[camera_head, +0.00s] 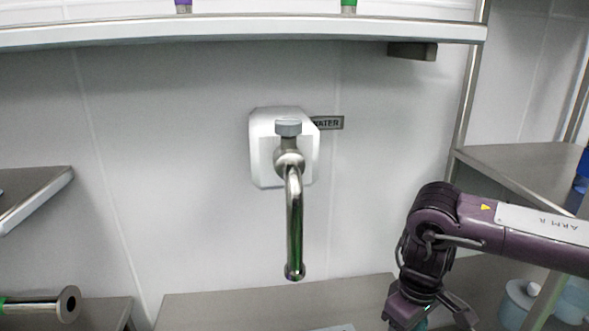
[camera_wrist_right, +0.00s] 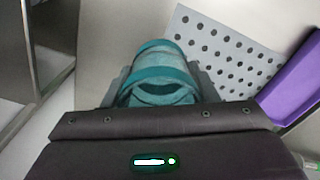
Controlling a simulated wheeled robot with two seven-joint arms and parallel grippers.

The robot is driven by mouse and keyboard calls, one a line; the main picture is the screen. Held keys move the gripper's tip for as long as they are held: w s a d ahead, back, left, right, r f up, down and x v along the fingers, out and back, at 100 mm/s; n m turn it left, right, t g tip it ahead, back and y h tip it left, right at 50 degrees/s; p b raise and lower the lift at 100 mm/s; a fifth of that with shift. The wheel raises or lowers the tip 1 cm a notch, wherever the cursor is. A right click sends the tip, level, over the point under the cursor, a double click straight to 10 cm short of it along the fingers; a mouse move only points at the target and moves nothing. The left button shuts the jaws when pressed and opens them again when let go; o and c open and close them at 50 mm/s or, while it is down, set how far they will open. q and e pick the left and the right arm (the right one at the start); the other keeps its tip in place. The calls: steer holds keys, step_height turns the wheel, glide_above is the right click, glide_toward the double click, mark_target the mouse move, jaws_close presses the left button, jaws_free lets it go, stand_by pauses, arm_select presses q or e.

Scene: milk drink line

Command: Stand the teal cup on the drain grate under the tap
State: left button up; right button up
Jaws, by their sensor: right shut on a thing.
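The teal cup (camera_wrist_right: 160,75) is between the fingers of my right gripper (camera_wrist_right: 160,88) in the right wrist view. That gripper is shut on it. In the head view my right gripper (camera_head: 432,315) is at the bottom edge, right of the tap, with only a sliver of teal showing below it. The metal tap (camera_head: 294,225) hangs from a white wall plate, its spout pointing down. The perforated drain grate (camera_wrist_right: 225,50) lies beyond and to the right of the cup in the wrist view. I cannot tell whether the cup touches anything below. My left gripper is out of view.
A purple object (camera_wrist_right: 292,78) lies beside the grate at the right of the wrist view. A steel counter (camera_head: 260,300) runs below the tap. Light-blue containers (camera_head: 520,300) stand behind my right arm. A metal tube with a round flange (camera_head: 68,303) is at the lower left.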

steer(key=m, duration=0.2)
steer(key=a+m, duration=0.1)
steer(key=m, duration=0.1)
steer(key=s+m+b, duration=0.1)
steer(key=m, duration=0.1)
steer(key=shift+a+f+m, duration=0.2)
steer(key=shift+f+m, duration=0.15)
steer(key=shift+m, duration=0.05)
steer(key=shift+s, duration=0.1)
